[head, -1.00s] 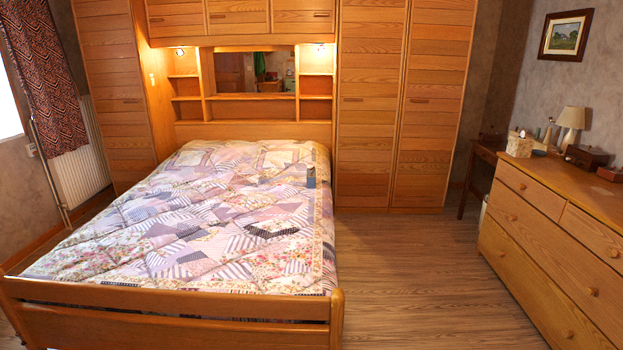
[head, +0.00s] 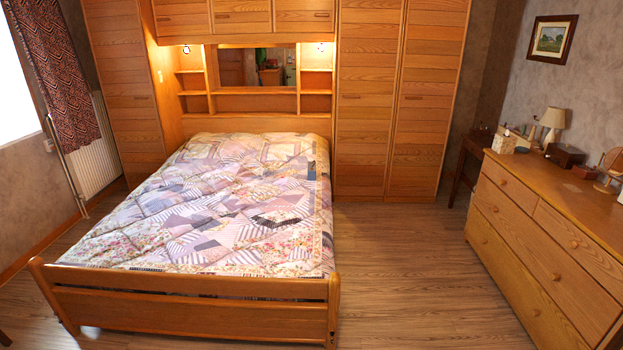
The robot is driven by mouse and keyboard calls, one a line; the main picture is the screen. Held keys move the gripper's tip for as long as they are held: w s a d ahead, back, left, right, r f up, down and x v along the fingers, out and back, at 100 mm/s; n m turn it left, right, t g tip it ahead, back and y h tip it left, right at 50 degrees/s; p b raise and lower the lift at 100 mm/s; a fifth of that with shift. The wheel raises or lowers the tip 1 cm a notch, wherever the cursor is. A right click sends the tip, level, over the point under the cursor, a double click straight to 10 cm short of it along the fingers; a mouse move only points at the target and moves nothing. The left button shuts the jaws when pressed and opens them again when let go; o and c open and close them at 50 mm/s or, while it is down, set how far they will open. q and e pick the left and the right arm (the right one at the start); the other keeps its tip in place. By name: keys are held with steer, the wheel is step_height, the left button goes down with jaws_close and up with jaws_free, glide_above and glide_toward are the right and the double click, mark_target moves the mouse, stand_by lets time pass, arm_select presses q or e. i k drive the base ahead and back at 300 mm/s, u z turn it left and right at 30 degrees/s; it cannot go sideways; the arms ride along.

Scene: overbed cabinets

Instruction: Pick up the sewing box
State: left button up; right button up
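A dark brown wooden box (head: 565,155) sits on the dresser top at the right, beside the lamp; it may be the sewing box, but I cannot tell for sure. A smaller reddish-brown box (head: 584,171) sits just to its right. Neither of my grippers is in view.
The bed (head: 190,282) fills the left and middle. The wooden dresser (head: 528,243) stands along the right wall, holding a lamp (head: 552,122), a pale tissue box (head: 504,143) and a round mirror (head: 612,165). The floor (head: 400,265) between them is clear.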

mark_target(312, 174)
steer(key=k, duration=0.55)
steer(key=z, duration=0.65)
steer(key=i, duration=6.95)
steer(key=u, duration=3.5)
steer(key=i, duration=0.7)
